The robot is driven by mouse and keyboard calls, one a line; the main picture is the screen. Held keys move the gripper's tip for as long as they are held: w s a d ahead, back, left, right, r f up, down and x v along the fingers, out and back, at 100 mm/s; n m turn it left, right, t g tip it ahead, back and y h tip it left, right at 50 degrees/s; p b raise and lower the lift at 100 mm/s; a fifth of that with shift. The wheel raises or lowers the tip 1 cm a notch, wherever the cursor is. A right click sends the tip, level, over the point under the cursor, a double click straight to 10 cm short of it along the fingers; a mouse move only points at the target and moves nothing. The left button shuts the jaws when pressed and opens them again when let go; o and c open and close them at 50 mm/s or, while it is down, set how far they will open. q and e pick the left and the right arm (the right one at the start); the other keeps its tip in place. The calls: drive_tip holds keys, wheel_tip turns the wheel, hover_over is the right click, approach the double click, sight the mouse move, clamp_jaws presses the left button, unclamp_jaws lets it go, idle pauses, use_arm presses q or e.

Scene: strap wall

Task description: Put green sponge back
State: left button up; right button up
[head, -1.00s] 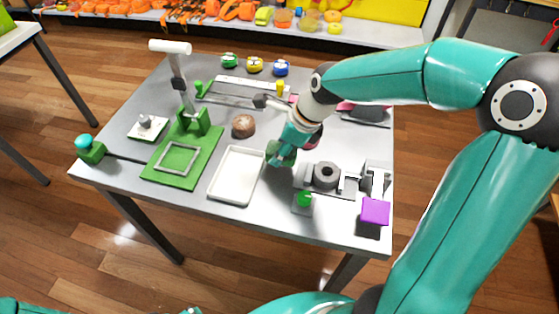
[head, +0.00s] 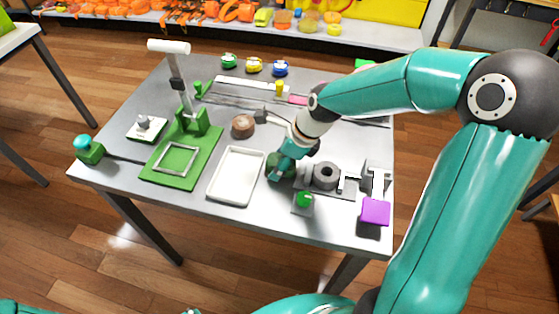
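A dark green rounded thing (head: 273,160), which may be the green sponge, shows at the fingers of my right gripper (head: 283,168). The gripper points down over the table, just right of the white tray (head: 236,176). The fingers partly cover the green thing, so I cannot tell whether they are closed on it or only beside it. Another bright green patch (head: 364,63) shows behind my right arm, mostly hidden. My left gripper is not clearly in view.
A green stand (head: 176,172) with a frame and post is left of the tray. A brown round thing (head: 243,126) lies behind the tray. A grey fixture (head: 325,176), a green knob (head: 304,199) and a purple block (head: 375,211) are on the right.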

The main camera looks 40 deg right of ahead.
drive_tip(key=shift+d+r, duration=0.15)
drive_tip(key=shift+r, duration=0.4)
drive_tip(key=p+v, duration=0.1)
drive_tip(key=v, duration=1)
drive_tip(key=shift+s, duration=0.15)
